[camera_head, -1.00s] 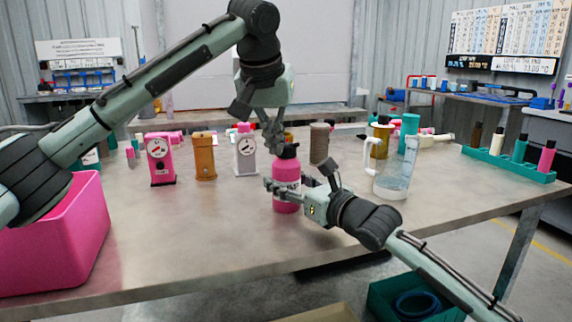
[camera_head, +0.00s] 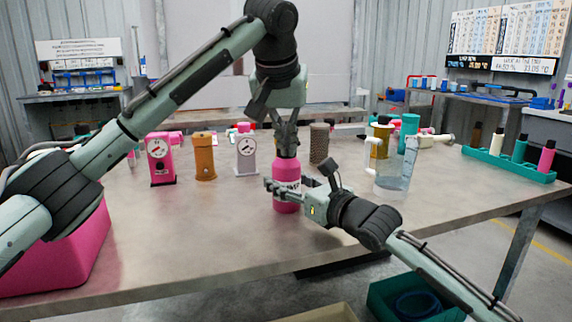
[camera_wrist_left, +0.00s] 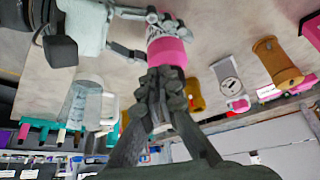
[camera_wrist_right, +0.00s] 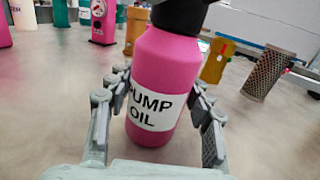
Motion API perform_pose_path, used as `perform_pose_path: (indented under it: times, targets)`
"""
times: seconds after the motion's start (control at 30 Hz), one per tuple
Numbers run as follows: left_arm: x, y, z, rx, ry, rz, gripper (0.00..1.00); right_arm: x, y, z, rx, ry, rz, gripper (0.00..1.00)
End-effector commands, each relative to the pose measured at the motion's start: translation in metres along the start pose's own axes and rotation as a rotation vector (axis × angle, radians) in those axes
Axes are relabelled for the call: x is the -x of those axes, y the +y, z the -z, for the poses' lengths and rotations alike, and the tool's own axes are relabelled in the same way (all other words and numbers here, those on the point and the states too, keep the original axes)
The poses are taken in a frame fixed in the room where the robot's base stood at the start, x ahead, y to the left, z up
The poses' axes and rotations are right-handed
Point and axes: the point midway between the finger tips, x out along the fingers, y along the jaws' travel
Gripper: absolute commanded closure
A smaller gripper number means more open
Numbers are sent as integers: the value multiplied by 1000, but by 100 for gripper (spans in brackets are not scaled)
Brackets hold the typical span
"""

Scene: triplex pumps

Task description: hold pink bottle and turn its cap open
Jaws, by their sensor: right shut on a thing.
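The pink bottle (camera_head: 287,170) stands upright on the table; its "PUMP OIL" label shows in the right wrist view (camera_wrist_right: 164,65). My right gripper (camera_head: 285,189) is shut on its lower body, one finger on each side. My left gripper (camera_head: 286,148) points down over the bottle's top, fingers around the black cap (camera_wrist_right: 182,14). The fingers mostly hide the cap in the head view. In the left wrist view, the left fingers (camera_wrist_left: 161,82) meet the bottle's top; whether they press on the cap I cannot tell.
Behind the bottle stand a pink gauge unit (camera_head: 161,160), an orange cylinder (camera_head: 204,157), a grey gauge unit (camera_head: 246,156) and a brown textured cylinder (camera_head: 319,143). A clear jug (camera_head: 392,172) is to the right. A pink bin (camera_head: 60,255) is at left, a teal rack (camera_head: 508,165) at right.

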Motion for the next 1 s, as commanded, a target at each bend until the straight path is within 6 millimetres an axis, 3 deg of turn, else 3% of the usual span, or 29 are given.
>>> perform_pose_path:
  times: [0.77, 1.0]
  targets:
    - [3, 3, -4, 1, 6, -1, 100, 0, 4, 0, 2, -2, -7, 90]
    - [21, 4, 4, 3, 5, -1, 100, 0, 2, 0, 2, -1, -3, 90]
